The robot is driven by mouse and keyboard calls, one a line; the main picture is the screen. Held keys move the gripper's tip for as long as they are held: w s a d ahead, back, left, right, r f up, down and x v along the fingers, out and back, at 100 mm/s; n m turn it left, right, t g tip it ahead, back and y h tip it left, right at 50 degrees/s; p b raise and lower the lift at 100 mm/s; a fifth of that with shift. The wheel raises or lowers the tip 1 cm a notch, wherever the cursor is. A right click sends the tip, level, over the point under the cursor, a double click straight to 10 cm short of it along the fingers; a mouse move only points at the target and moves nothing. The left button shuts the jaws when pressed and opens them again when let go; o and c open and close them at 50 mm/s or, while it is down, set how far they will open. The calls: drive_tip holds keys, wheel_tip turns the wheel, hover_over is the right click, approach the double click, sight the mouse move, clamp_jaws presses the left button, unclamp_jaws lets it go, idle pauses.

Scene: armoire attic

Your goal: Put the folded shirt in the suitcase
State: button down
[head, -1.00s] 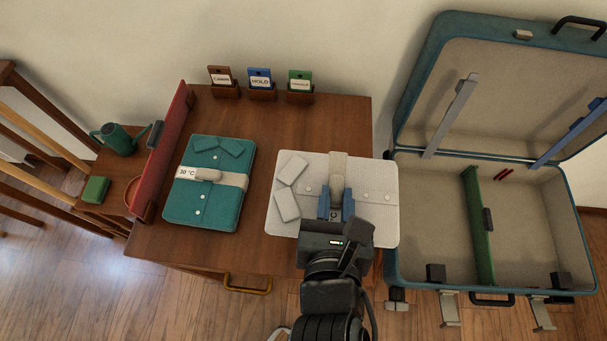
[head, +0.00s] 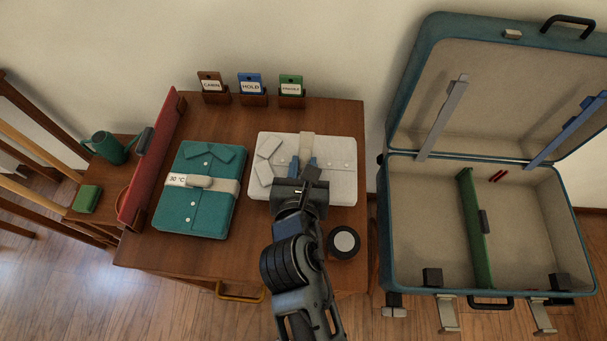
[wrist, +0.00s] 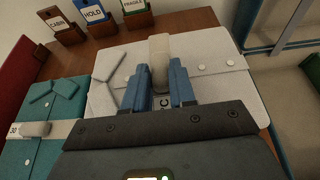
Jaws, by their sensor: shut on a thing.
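The folded white shirt (head: 340,178) is at the right part of the wooden table, with a beige band and a raised grip across it. My gripper (head: 303,163) is shut on this grip; the blue fingers (wrist: 170,85) flank it in the wrist view. Whether the shirt touches the table or hangs just above it, I cannot tell. A folded teal shirt (head: 205,215) with a "30 °C" band lies to its left. The open teal suitcase (head: 384,235) stands at the right, its lid up and a green divider (head: 475,230) splitting its base.
A black round thing with a pale top (head: 344,243) is near the table's (head: 150,252) front right. CABIN, HOLD and FRAGILE tags (head: 250,85) stand at the back. A red board (head: 152,160) rises at the left. Small red pieces (head: 498,176) lie in the suitcase's right compartment, otherwise clear.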

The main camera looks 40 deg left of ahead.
drive_tip(key=shift+f+b, duration=0.3)
drive_tip(key=shift+f, duration=1.35)
drive_tip(key=shift+f, duration=0.15)
drive_tip(key=c, duration=0.9)
unclamp_jaws()
